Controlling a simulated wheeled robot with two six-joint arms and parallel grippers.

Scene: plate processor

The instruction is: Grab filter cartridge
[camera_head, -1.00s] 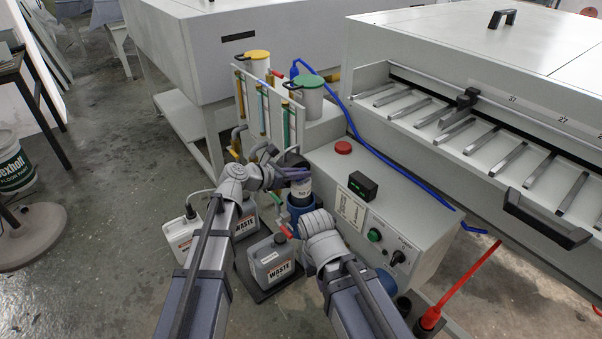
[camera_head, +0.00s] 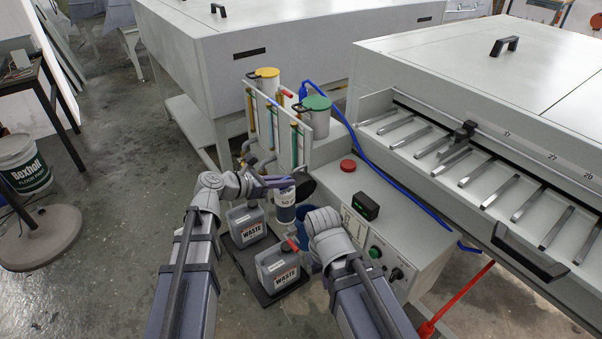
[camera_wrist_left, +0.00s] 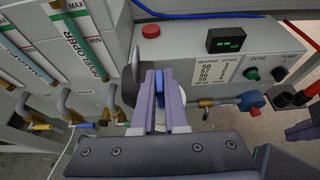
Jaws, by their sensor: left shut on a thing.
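A blue cup-like housing (camera_head: 306,214) shows just right of the cartridge, partly hidden by my right arm. In the left wrist view, the gripper's purple fingers (camera_wrist_left: 160,88) close on a small blue part; most of the cartridge is hidden below them. My right gripper's fingers are hidden behind its wrist in the head view.
Two grey waste jugs (camera_head: 247,222) (camera_head: 278,266) stand on a dark tray below. A control box with a red button (camera_head: 347,165) is to the right. A panel with gauge tubes (camera_head: 272,125) stands behind, with valves (camera_wrist_left: 68,108) at its base.

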